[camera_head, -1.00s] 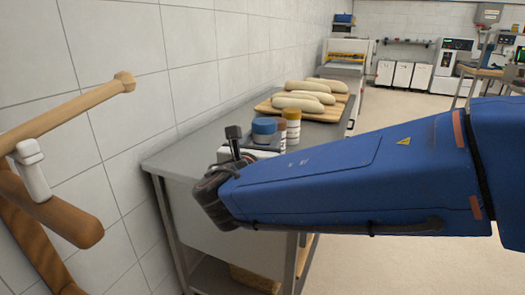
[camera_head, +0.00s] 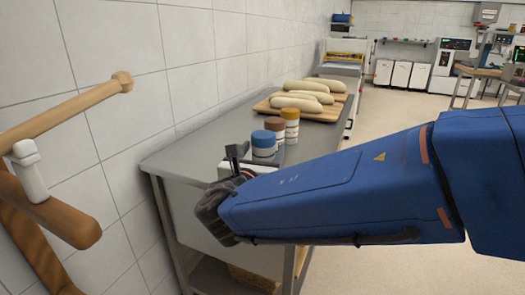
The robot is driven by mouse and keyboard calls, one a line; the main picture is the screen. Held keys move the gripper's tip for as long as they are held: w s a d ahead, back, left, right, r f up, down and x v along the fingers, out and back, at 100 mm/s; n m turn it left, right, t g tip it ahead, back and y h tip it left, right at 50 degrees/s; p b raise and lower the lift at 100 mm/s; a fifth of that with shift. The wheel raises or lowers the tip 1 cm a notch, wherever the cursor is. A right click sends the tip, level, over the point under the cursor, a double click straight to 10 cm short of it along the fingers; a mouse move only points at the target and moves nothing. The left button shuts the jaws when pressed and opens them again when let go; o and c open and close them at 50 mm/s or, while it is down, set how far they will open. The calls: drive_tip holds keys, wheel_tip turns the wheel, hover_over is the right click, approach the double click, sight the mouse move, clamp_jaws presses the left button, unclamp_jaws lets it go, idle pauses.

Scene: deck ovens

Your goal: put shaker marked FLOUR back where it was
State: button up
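A white shaker with a blue lid (camera_head: 263,144) is upright near the front of the steel table (camera_head: 195,150). Its lower part is hidden behind my arm, and no marking is readable on it. My gripper (camera_head: 246,158) is at this shaker. One dark finger shows just left of it; the other is hidden. The shaker moves together with the gripper, so the gripper appears shut on it. I cannot see whether its base touches the table. Just behind stand a shaker with a brown lid (camera_head: 275,124) and one with a yellow lid (camera_head: 291,115).
Wooden boards (camera_head: 322,114) with several pale loaves (camera_head: 299,104) lie farther back on the table. The tiled wall (camera_head: 205,60) runs along the table's left side. The tabletop left of the shakers is clear. A wooden rack with pegs (camera_head: 60,110) stands close at the left.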

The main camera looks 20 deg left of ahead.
drive_tip(key=shift+s+r, duration=0.1)
drive_tip(key=shift+s, duration=0.05)
drive_tip(key=s, duration=1.1)
drive_tip(key=shift+s+d, duration=0.35)
drive_tip(key=shift+d, duration=0.1)
